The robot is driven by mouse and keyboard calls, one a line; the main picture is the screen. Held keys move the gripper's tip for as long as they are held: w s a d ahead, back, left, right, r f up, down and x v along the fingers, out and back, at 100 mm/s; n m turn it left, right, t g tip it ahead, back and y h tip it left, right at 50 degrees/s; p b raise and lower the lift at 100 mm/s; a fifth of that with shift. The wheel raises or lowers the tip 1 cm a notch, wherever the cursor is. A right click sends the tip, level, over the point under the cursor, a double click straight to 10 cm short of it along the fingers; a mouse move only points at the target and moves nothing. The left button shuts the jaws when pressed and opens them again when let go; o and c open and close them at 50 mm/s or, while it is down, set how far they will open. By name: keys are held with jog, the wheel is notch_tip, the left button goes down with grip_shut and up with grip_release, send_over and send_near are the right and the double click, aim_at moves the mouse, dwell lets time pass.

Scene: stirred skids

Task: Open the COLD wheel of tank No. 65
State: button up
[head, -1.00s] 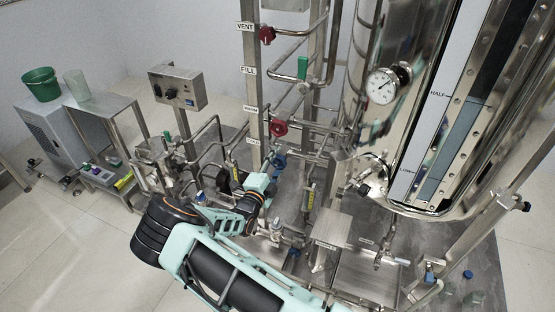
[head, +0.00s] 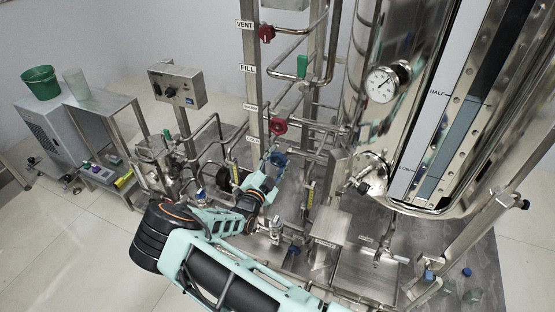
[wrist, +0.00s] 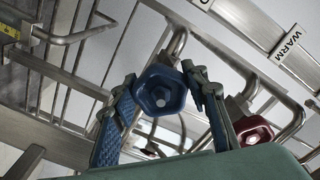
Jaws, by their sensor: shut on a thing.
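The blue hand wheel (wrist: 160,92) is between the two fingers of my gripper (wrist: 160,76) in the wrist view. My gripper is shut on it, with one finger on each side. In the head view the blue wheel (head: 279,159) is on the pipework below the red wheels, near a small label (head: 253,139) that is too small to read surely. The end of my arm reaches up to the wheel there, and the fingers are partly hidden. The tank (head: 455,110) stands at the right; I cannot read its number.
A red wheel (wrist: 252,133) and a WARM label (wrist: 292,43) are right of my gripper in the wrist view. Red wheels (head: 278,126) and a green handle (head: 302,66) sit higher on the pipes. Pipes and posts crowd the gripper.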

jog(key=o, duration=1.2)
jog(key=v, duration=1.2)
